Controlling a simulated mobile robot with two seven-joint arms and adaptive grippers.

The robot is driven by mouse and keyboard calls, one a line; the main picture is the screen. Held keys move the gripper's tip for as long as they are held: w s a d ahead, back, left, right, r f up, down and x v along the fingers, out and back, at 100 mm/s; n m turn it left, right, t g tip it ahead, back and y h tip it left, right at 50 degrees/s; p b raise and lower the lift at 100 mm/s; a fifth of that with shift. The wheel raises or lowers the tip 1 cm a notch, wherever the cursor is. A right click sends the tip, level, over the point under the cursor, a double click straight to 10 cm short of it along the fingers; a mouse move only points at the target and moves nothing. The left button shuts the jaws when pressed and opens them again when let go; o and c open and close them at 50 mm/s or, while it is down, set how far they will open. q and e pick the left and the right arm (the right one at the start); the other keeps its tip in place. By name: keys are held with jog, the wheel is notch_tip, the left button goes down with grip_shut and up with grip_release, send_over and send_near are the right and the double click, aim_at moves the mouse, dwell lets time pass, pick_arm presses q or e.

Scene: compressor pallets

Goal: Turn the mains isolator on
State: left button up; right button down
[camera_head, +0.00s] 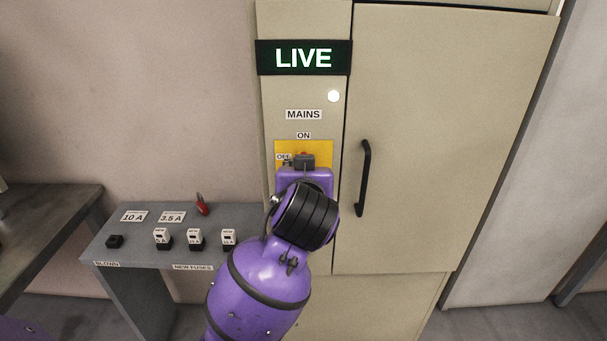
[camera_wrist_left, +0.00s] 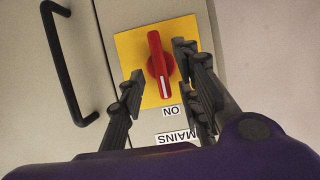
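The mains isolator has a red rotary handle (camera_wrist_left: 160,65) on a yellow plate (camera_wrist_left: 130,45). In the left wrist view, which is upside down, the handle's white-marked end points toward the ON label (camera_wrist_left: 171,111). My left gripper (camera_wrist_left: 157,80) is open, its dark fingers on either side of the handle with visible gaps. In the head view my left gripper (camera_head: 304,161) is in front of the yellow plate (camera_head: 322,149) and hides the handle. The LIVE sign (camera_head: 303,58) above is lit green. My right gripper is not in view.
A cabinet door (camera_head: 440,150) with a black handle (camera_head: 364,178) is right of the isolator. A white lamp (camera_head: 333,96) glows below the sign. A grey shelf (camera_head: 130,250) at left carries several fuses (camera_head: 194,239) and a red-handled item (camera_head: 202,205).

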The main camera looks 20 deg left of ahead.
pick_arm(q)
jog(key=v, duration=0.9)
jog(key=shift+s, duration=0.15)
jog(key=shift+r, duration=0.15)
